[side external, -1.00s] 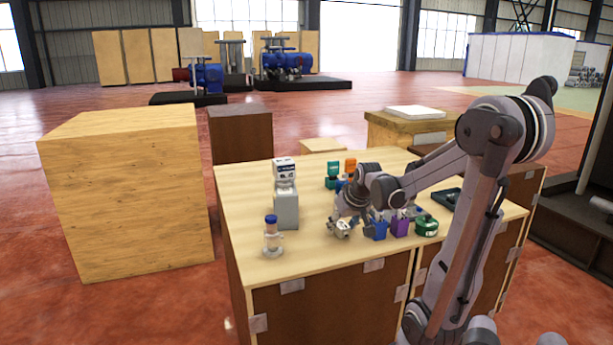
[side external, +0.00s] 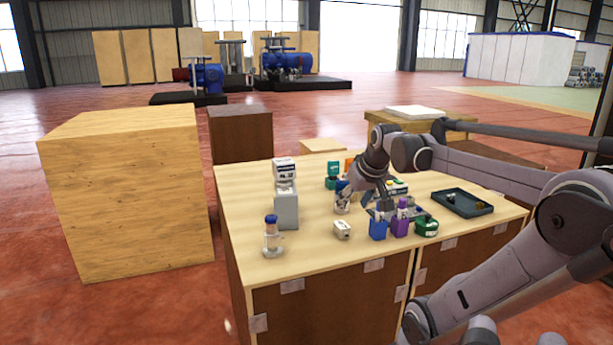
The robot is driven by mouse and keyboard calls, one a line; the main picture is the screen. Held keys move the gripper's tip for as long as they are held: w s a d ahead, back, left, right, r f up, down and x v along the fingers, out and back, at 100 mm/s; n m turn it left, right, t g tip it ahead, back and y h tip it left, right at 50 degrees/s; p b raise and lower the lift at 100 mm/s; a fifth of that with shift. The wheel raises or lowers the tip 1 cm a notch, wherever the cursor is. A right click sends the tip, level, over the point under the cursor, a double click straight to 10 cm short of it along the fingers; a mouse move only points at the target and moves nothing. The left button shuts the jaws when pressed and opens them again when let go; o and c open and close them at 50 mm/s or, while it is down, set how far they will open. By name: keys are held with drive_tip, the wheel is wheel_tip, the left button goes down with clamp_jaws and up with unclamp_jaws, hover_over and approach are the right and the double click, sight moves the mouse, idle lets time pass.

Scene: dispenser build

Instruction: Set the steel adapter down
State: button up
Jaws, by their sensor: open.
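A small pale metallic piece, which looks like the steel adapter (side external: 342,230), sits on the tabletop left of the blue holder. Nothing touches it. My gripper (side external: 370,207) is open, behind and to the right of the adapter, just above the table by the blue and purple holders. The gap between its fingers is too small to see into, and no held part shows.
A blue holder (side external: 378,230), purple holder (side external: 400,227) and green container (side external: 427,227) stand close by my gripper. A grey dispenser block (side external: 286,208) and blue-capped bottle (side external: 272,237) stand at left. A dark tray (side external: 463,211) lies right. The front-left tabletop is clear.

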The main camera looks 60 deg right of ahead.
drive_tip(key=w+a+f+n+t+y, duration=0.1)
drive_tip(key=w+a+f+n, duration=0.1)
drive_tip(key=a, duration=0.7)
drive_tip(key=w+a+f+n+t+y, duration=0.1)
drive_tip(key=w+a+f+n+y, duration=0.1)
drive_tip(key=a, duration=0.7)
drive_tip(key=w+a+f+n+t+y, duration=0.1)
drive_tip(key=w+a+n, duration=0.3)
drive_tip(key=a, duration=0.5)
drive_tip(key=shift+f+n+y, duration=0.3)
drive_tip(key=shift+f+n, duration=0.2)
drive_tip(key=shift+f, duration=0.25)
